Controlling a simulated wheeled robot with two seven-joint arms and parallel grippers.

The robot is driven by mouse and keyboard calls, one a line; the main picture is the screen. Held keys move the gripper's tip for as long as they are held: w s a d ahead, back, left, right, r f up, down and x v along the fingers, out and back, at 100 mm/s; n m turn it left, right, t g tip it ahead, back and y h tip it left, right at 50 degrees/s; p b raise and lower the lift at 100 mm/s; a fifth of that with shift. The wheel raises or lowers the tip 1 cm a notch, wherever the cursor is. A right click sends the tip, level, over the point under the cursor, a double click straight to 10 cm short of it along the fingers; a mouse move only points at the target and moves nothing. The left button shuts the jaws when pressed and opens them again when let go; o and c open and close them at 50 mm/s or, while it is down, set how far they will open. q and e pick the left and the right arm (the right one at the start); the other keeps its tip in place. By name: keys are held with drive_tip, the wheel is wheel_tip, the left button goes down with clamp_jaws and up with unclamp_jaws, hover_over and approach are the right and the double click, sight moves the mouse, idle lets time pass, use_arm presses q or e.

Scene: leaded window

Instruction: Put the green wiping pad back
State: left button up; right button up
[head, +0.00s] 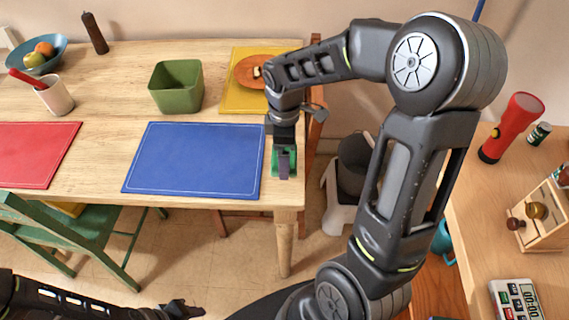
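The green wiping pad (274,163) is at the right end of the wooden table, just right of the blue placemat (195,158). My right gripper (284,172) reaches down over the pad from above, and green shows on both sides of its dark finger. The gripper hides the middle of the pad. I cannot tell whether the fingers are closed on it or whether it rests on the table. My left gripper (185,308) is low at the bottom left, in front of the table and away from the pad; its finger gap is unclear.
On the table (110,100) are a green square bin (177,88), a yellow mat (238,98) with a wooden plate (247,72), a red mat (35,150), a white cup (56,97) and a fruit bowl (38,63). A green chair (75,232) stands in front. A desk (480,215) is at right.

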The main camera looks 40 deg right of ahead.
drive_tip(key=shift+f, duration=0.35)
drive_tip(key=shift+f, duration=1.85)
drive_tip(key=shift+f, duration=0.1)
drive_tip(key=shift+f, duration=0.15)
drive_tip(key=o, duration=1.1)
drive_tip(key=shift+c, duration=0.2)
drive_tip(key=shift+r, duration=0.2)
wheel_tip(320, 180, up, 12)
drive_tip(key=shift+r, duration=0.1)
